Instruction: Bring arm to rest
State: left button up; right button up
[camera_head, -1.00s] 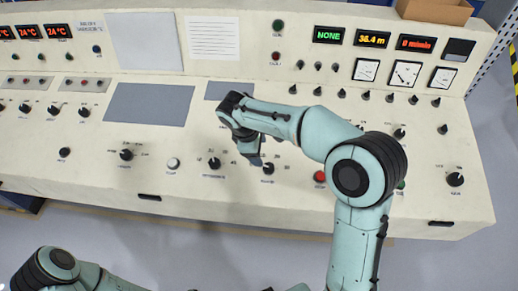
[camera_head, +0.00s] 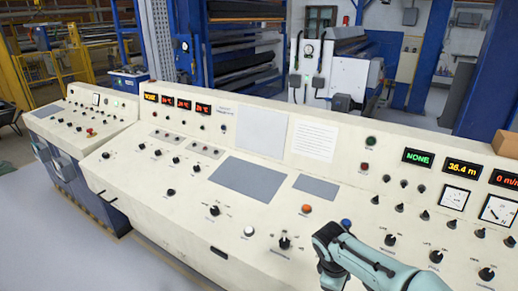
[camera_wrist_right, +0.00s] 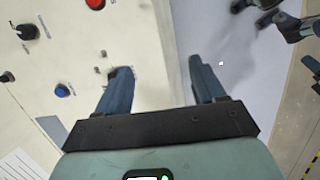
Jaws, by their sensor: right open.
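My right arm comes in at the lower right of the head view, its teal and black wrist (camera_head: 325,240) in front of the cream control console (camera_head: 262,185). The fingers of my right gripper are not clear in that view. In the right wrist view my right gripper (camera_wrist_right: 161,70) has its two dark fingers spread wide, with nothing between them. The console's front edge and the grey floor (camera_wrist_right: 225,70) show beyond the fingers. The left finger overlaps the console panel and the right one the floor side; I cannot tell their distance from it. My left gripper is not in view.
The console carries knobs (camera_head: 285,242), an orange button (camera_head: 307,209), a blue button (camera_head: 346,223) and displays (camera_head: 418,158). A cardboard box (camera_head: 507,143) sits on its back right edge. Blue-framed roller machinery (camera_head: 245,55) stands behind. Grey floor (camera_head: 70,225) is free at lower left.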

jog(key=s+a+f+m+g+y, duration=0.1)
jog(key=s+a+f+y, duration=0.1)
jog(key=f, duration=0.7)
jog(key=s+a+f+m+g+y, duration=0.1)
jog(key=s+a+f+m+y, duration=0.15)
jog(key=f, duration=0.75)
jog(key=s+a+f+m+y, duration=0.2)
jog(key=s+a+f+m, duration=0.2)
jog(key=s+f+m, duration=0.7)
jog(key=s+f, duration=0.6)
jog(key=s, duration=0.3)
jog(key=shift+s+f+m+t, duration=0.2)
jog(key=shift+s+m+t, duration=0.05)
jog(key=shift+m+t, duration=0.1)
jog(key=shift+a+y, duration=0.1)
jog(key=shift+y, duration=0.15)
jog(key=c, duration=0.5)
